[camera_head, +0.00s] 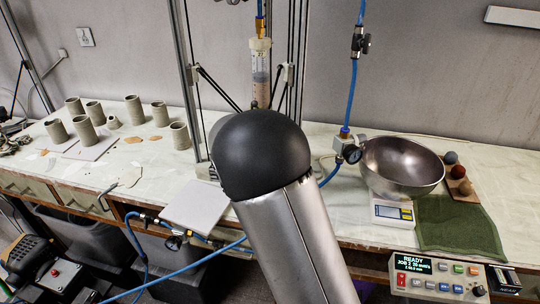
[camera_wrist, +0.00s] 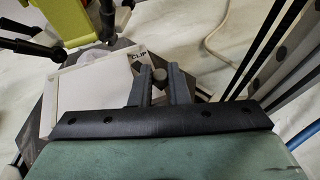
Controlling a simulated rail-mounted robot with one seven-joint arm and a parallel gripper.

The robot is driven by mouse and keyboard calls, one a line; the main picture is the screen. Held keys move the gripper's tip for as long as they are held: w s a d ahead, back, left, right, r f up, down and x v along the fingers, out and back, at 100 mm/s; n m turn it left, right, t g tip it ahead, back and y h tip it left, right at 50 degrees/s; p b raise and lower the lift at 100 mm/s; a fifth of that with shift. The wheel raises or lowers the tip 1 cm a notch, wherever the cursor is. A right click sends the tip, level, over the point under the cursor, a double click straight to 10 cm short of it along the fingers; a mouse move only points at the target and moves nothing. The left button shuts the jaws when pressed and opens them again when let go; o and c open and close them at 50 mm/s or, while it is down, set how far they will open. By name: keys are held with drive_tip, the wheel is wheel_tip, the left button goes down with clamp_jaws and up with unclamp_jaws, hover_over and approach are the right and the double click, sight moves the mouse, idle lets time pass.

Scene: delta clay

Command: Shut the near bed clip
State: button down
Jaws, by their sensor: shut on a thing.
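In the wrist view my gripper (camera_wrist: 158,88) points at the edge of the printer bed. Its two dark fingers are shut on a small grey round-topped knob, the near bed clip (camera_wrist: 160,74), which sits between the fingertips. The lettering "CLIP" shows beside it on the white bed plate (camera_wrist: 88,88). The fingers hide the lower part of the clip, so I cannot tell its latch position. In the head view my own arm covers the bed, clip and gripper. The clay syringe (camera_head: 261,70) of the delta printer hangs above.
A dark printer rod (camera_wrist: 240,55) and frame rails stand close on the right in the wrist view. A steel bowl (camera_head: 402,166), scale (camera_head: 392,213) and green cloth (camera_head: 455,226) lie right of the printer. Several clay cups (camera_head: 133,110) and a white tile (camera_head: 196,205) are left.

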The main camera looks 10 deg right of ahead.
drive_tip(key=shift+d+n+y+b, duration=0.1)
drive_tip(key=shift+n+y+b, duration=0.3)
drive_tip(key=shift+b, duration=0.1)
drive_tip(key=c, duration=1.4)
unclamp_jaws()
drive_tip(key=shift+s, duration=0.1)
drive_tip(key=v, duration=1.7)
drive_tip(key=shift+s+f+b, duration=0.25)
drive_tip(key=shift+s+b, duration=0.1)
